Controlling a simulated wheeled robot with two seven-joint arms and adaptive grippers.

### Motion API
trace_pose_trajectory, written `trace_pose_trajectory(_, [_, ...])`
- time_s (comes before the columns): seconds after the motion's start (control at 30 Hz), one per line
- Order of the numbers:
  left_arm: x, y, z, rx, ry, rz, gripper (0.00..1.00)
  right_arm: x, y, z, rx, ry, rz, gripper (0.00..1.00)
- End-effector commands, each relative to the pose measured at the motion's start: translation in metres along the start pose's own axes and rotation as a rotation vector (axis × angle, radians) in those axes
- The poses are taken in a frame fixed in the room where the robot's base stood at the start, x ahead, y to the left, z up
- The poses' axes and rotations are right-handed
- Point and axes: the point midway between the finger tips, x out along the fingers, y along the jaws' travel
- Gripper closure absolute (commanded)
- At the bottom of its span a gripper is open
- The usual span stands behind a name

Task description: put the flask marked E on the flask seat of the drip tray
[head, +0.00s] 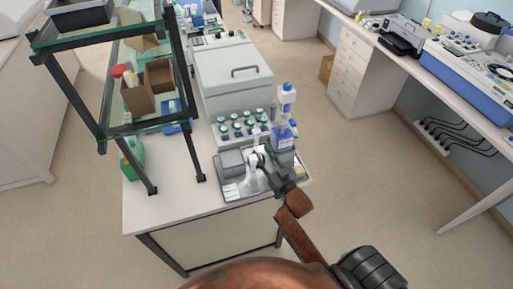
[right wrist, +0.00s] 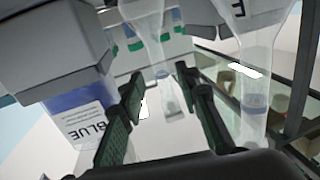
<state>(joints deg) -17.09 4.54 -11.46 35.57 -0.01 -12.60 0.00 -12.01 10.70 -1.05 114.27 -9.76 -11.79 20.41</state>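The flask marked E (right wrist: 255,50) is clear and stands at the right of the right wrist view, outside my right fingers; its letter shows at the top edge. Another clear flask (right wrist: 158,45) shows in the middle, beyond the gap between the fingers. My right gripper (right wrist: 165,108) is open, and I see nothing clasped. In the head view my right gripper (head: 262,160) is over the grey drip tray (head: 230,197), close beside pale glassware (head: 252,172). The gripper hides part of the tray, and I cannot make out the flask seat. My left gripper is not in view.
A bottle labelled BLUE (right wrist: 85,125) is close to the left of my right fingers. A glass shelf frame (head: 150,124) rises at the left.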

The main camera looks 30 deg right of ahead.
Motion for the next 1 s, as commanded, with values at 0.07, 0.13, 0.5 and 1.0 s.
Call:
trace_pose_trajectory(0.07, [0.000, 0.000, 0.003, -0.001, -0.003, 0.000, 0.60, -0.018, 0.000, 0.000, 0.000, -0.001, 0.000, 0.70])
trace_pose_trajectory(0.13, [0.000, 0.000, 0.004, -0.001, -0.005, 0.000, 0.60, -0.032, 0.000, 0.000, 0.000, 0.000, -0.001, 0.70])
trace_pose_trajectory(0.5, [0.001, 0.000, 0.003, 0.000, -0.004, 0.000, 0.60, -0.068, 0.000, -0.003, -0.002, 0.006, -0.001, 0.70])
trace_pose_trajectory(1.0, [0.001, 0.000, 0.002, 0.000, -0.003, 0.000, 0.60, -0.069, 0.000, -0.004, -0.003, 0.008, 0.000, 0.70])
